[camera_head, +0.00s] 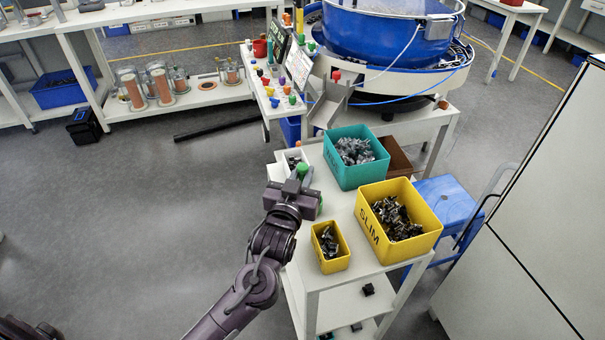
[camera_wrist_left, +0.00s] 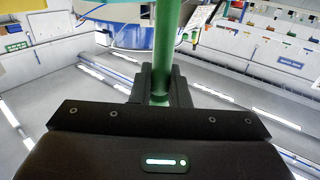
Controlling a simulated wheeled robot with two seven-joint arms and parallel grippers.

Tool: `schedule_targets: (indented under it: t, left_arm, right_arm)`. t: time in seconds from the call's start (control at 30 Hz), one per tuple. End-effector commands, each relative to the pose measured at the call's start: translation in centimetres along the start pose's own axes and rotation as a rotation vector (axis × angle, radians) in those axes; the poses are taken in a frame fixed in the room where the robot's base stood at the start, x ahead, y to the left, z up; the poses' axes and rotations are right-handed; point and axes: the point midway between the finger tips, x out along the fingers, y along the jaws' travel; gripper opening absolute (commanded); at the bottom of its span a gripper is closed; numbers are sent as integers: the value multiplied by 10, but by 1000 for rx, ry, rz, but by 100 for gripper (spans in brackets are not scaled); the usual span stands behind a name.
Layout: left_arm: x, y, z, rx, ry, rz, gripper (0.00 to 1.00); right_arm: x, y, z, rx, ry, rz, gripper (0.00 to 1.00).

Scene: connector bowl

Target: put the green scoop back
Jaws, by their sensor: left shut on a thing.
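My left gripper (camera_head: 299,184) is shut on the green scoop (camera_head: 302,171) at the left edge of the white cart. In the left wrist view the fingers (camera_wrist_left: 160,90) close around the scoop's green handle (camera_wrist_left: 166,45), which runs up out of the top of the picture. The scoop's far end is not clear in either view. A small white tray (camera_head: 279,172) with dark parts lies just behind the gripper, partly hidden by it. My right gripper is not in view.
On the cart stand a teal bin (camera_head: 347,178), a large yellow bin marked SLIM (camera_head: 374,228) and a small yellow bin (camera_head: 334,266), all with metal parts. A brown box (camera_head: 398,158) is behind. A blue bowl feeder (camera_head: 375,35) stands at the back.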

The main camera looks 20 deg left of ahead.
Motion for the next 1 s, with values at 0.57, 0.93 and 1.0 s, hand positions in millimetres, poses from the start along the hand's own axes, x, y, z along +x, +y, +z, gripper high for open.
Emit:
schedule_targets:
  t: [0.57,0.93,1.0]
  left_arm:
    - [0,0,2,0,0,0,37]
    - [-44,1,3,0,-3,2,37]
    - [-60,1,3,-1,-3,2,37]
  right_arm:
    - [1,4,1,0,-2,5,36]
    - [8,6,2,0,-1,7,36]
    - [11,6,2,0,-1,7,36]
